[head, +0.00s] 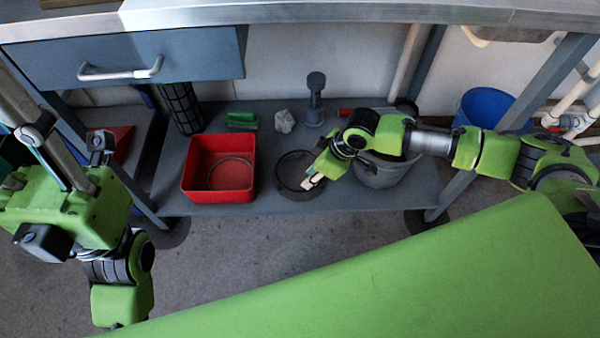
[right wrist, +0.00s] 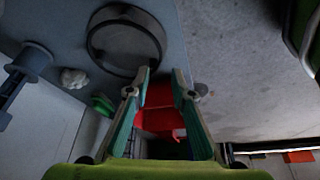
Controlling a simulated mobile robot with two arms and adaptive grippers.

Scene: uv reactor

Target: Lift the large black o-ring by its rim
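The large black o-ring (head: 279,171) lies flat on the grey lower shelf, between the red bin and the grey bucket. It also shows whole in the right wrist view (right wrist: 92,42), beyond my left-hand fingertip. My right gripper (head: 313,181) is over the front right part of the ring in the head view. Its green-padded fingers (right wrist: 162,72) are apart, with nothing between them; contact with the rim cannot be told. My left gripper (head: 30,128) is at the far left, away from the ring, its fingers seen edge-on.
The red bin (head: 219,196) holds a thin ring. The grey bucket (head: 383,173) stands behind my right forearm. A grey post-like part (head: 315,98), a white crumpled lump (head: 284,121) and a green block (head: 242,119) sit behind. The workbench top (head: 300,12) overhangs the shelf.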

